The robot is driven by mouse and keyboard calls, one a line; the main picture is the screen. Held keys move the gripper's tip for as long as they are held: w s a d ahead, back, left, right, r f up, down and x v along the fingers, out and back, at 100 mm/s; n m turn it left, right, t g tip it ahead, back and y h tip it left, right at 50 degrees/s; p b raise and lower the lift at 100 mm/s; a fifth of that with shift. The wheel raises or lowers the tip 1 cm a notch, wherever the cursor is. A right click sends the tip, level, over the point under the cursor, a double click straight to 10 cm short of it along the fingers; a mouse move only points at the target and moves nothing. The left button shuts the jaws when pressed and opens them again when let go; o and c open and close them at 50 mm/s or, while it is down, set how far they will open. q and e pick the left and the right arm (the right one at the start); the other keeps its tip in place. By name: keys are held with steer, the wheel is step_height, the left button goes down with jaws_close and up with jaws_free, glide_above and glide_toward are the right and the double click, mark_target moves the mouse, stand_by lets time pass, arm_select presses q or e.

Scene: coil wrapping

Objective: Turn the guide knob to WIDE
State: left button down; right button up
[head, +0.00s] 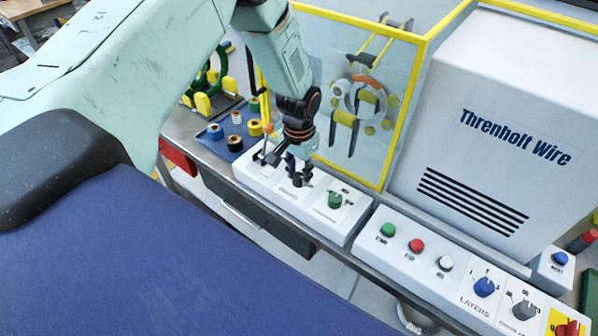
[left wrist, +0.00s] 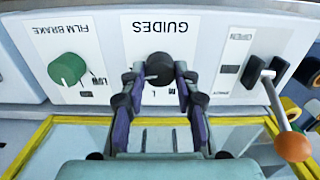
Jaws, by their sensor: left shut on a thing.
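The guide knob (left wrist: 159,66) is dark and round, on a white panel whose GUIDES label appears upside down in the left wrist view. My left gripper (left wrist: 159,76) has its two fingers on either side of the knob and is shut on it. In the head view the left gripper (head: 298,177) reaches down to the panel (head: 265,188) and hides most of the knob. The fingers cover part of the position marks, so I cannot tell which mark the knob points to. My right gripper is not in view.
A green FILM BRAKE knob (left wrist: 67,68) sits beside the guide knob. On the other side stands a lever with an orange ball (left wrist: 293,147). A yellow-framed clear guard (head: 402,110) rises behind the panel. A button panel (head: 432,262) lies to the right.

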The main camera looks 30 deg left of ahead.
mark_target(299, 177)
arm_select(q)
steer(key=shift+s+f, duration=0.1)
steer(key=shift+s, duration=0.1)
steer(key=c, duration=1)
jaws_free()
steer(key=shift+w, duration=0.1)
step_height(299, 177, up, 12)
steer(key=shift+r, duration=0.1)
